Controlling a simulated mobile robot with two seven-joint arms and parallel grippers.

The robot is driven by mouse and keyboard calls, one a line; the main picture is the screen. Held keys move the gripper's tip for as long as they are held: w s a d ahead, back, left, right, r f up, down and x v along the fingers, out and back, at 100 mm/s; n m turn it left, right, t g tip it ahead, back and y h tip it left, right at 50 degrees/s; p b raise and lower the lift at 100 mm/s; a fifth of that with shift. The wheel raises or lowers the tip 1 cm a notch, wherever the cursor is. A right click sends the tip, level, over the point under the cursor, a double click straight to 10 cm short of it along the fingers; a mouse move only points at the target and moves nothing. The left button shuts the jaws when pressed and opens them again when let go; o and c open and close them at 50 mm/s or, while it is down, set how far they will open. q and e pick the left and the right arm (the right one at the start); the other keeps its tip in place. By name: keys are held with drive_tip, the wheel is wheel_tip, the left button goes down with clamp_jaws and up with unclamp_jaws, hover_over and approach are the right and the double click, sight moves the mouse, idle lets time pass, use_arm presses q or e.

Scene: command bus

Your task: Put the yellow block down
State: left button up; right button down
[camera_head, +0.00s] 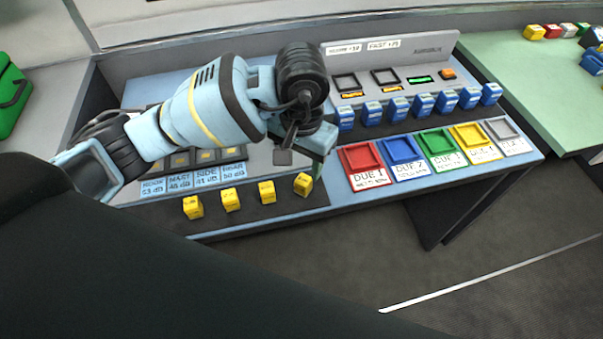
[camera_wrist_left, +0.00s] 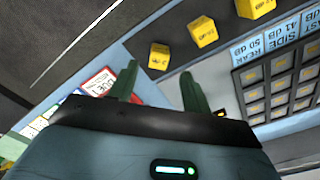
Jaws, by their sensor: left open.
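Several yellow blocks stand in a row on the dark front strip of the console: one at the left (camera_head: 193,207), two in the middle (camera_head: 230,200) (camera_head: 267,191), and one at the right end (camera_head: 303,184). My left gripper (camera_head: 316,168) is just behind and above the right-end block, its fingers partly hidden by the wrist. In the left wrist view the gripper (camera_wrist_left: 160,80) is open, with two green fingers apart. The right-end block (camera_wrist_left: 159,56) shows beyond the gap between the fingertips, and nothing is held. My right gripper is not in view.
Right of the gripper lie coloured trays: red (camera_head: 361,157), blue (camera_head: 402,150), green (camera_head: 438,142), yellow (camera_head: 473,136) and grey (camera_head: 506,130). Several blue blocks (camera_head: 397,110) stand in a row behind them. A green table (camera_head: 525,85) is at the right.

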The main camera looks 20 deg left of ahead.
sight(302, 183)
use_arm(q)
drive_tip(key=shift+r, duration=2.5)
